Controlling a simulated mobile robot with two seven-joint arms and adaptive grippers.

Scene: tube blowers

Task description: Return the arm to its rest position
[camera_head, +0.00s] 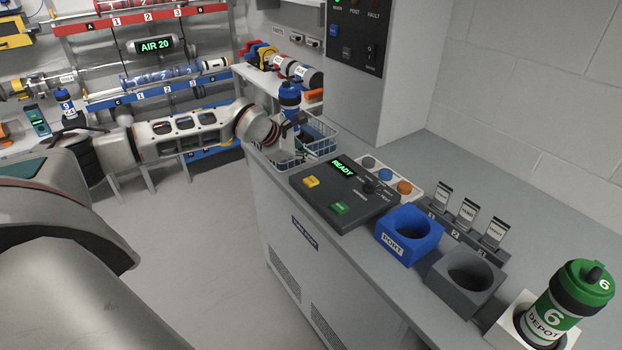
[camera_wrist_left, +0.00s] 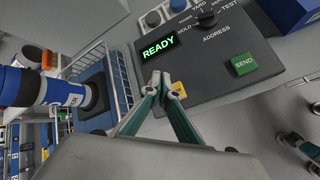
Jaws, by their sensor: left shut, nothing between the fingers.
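My left arm comes in from the left and ends beside the wire basket. My left gripper (camera_head: 297,122) is small in the head view. In the left wrist view the two teal-sided fingers of the gripper (camera_wrist_left: 165,88) meet at their tips with nothing between them. They appear in front of the control panel (camera_wrist_left: 205,62), near its yellow button (camera_wrist_left: 180,88), which they partly hide. I cannot tell whether they touch it. The panel (camera_head: 343,200) has a lit READY display, a green SEND button (camera_head: 341,208) and a dial.
A wire basket (camera_head: 322,150) and a blue-capped canister (camera_head: 289,93) are close to the left gripper. A blue PORT block (camera_head: 428,221), a grey holder (camera_head: 442,280) and a green canister 6 (camera_head: 570,300) line the counter. Tube racks stand back left; open floor lies before them.

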